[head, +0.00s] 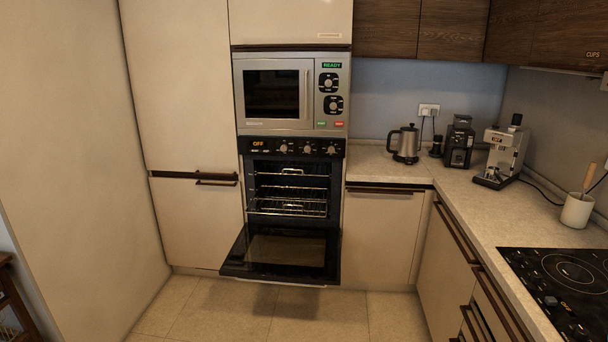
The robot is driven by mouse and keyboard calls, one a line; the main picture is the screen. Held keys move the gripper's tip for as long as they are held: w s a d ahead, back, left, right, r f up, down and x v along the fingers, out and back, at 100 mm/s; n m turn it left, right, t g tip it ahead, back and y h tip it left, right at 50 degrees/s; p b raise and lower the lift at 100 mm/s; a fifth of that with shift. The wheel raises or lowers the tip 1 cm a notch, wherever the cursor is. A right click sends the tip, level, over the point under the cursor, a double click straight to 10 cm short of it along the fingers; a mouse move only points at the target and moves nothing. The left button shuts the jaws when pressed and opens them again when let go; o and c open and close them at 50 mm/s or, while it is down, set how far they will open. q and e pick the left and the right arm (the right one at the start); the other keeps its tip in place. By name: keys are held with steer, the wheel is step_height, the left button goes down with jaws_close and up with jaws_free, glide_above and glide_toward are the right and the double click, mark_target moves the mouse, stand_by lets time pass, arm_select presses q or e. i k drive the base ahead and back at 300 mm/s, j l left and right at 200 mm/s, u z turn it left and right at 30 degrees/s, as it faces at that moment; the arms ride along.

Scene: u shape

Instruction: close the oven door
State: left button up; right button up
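The oven (291,186) is built into the tall cabinet, below a silver microwave. Its display reads OFF. The oven door (285,255) is open, folded down at the bottom of the oven and sticking out over the floor. The door's black inner face and glass show. Wire racks (288,206) are inside the lit cavity. Neither of my grippers is in the head view, and nothing touches the door.
The microwave (272,93) is shut and reads READY. A counter (400,173) on the right holds a kettle (405,144), a grinder (458,143), a coffee machine (502,153) and a cooktop (563,290). Tiled floor (320,318) before the oven is clear. A wooden piece (14,300) stands at lower left.

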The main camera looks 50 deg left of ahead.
mark_target(234, 265)
steer(key=i+j+u, duration=0.1)
steer(key=j+u, duration=0.15)
steer(key=u, duration=0.2)
steer(key=i+j+u, duration=0.15)
steer(key=u, duration=0.3)
steer(key=j, duration=0.1)
